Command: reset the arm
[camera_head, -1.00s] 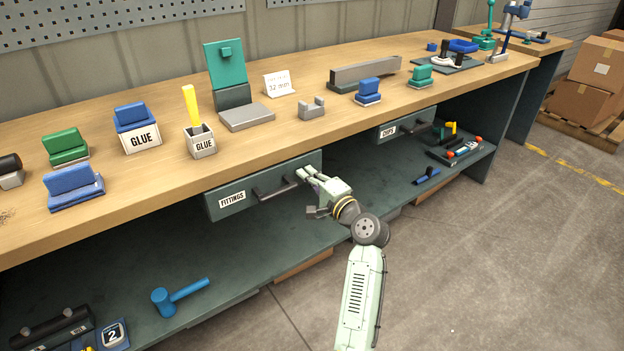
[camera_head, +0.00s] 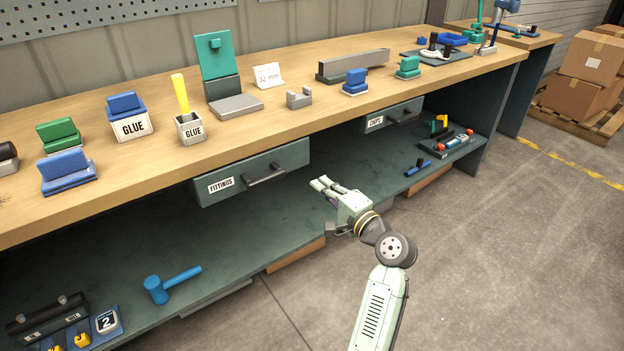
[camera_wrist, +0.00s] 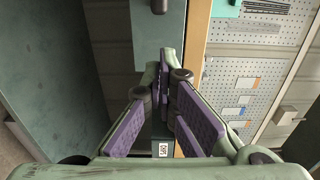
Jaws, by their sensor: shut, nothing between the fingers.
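My gripper (camera_head: 322,186) is in front of the workbench in the head view, clear of the drawers and holding nothing. Its fingers are shut; in the wrist view the purple finger pads (camera_wrist: 165,95) come together at the tips. My arm reaches up from the lower right. The drawer labelled FITTINGS (camera_head: 222,185) is to the left of my gripper, with its dark bar handle apart from the fingers. The drawer labelled CAPS (camera_head: 376,121) is behind and to the upper right.
The wooden bench top (camera_head: 300,121) holds glue boxes, blue and green blocks and a grey channel (camera_head: 352,65). A blue mallet (camera_head: 170,285) lies on the lower shelf. Cardboard boxes (camera_head: 590,75) stand on a pallet at the right. The floor to the right is open.

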